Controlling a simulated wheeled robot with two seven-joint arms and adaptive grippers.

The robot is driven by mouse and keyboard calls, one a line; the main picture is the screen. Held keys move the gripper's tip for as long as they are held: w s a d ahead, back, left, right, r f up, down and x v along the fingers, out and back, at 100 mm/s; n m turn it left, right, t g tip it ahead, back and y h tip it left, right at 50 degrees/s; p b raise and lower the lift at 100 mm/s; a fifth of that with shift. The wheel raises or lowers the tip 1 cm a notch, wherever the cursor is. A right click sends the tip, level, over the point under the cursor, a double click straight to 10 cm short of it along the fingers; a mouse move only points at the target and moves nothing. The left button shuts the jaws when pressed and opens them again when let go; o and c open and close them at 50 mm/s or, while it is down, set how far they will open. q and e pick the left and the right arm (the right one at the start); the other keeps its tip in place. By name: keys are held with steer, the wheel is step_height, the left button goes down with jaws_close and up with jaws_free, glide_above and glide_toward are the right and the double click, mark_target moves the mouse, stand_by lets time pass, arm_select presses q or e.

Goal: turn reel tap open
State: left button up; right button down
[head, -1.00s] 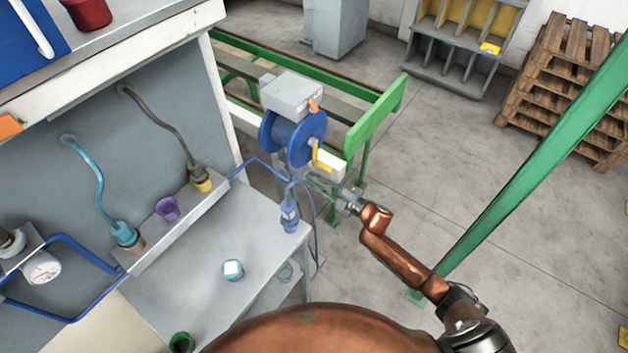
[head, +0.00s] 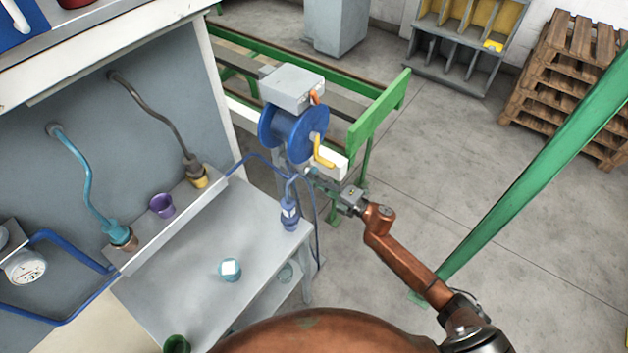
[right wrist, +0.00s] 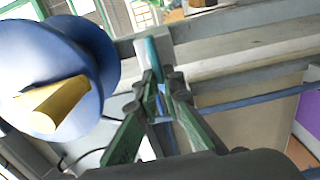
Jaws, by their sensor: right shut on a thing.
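The blue hose reel (head: 291,132) with a yellow crank (head: 322,152) stands beyond the bench corner, under a grey box with an orange lever. The reel tap shows as a small teal piece (head: 310,171) just below the reel. My right gripper (head: 318,179) reaches it from the lower right and is shut on it. In the right wrist view the green fingers (right wrist: 157,90) close around the teal tap (right wrist: 152,50), whose upper end sticks out beyond the tips. The fingers hide its lower part. My left gripper is not in view.
A blue hose nozzle (head: 290,212) hangs at the edge of the grey bench (head: 205,245), close left of my right gripper. A green post (head: 530,180) stands right of my arm. A green rail frame (head: 378,112) lies behind the reel.

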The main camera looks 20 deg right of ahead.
stand_by(0.4)
steer(key=c, duration=2.1)
jaws_free()
steer(key=v, duration=1.2)
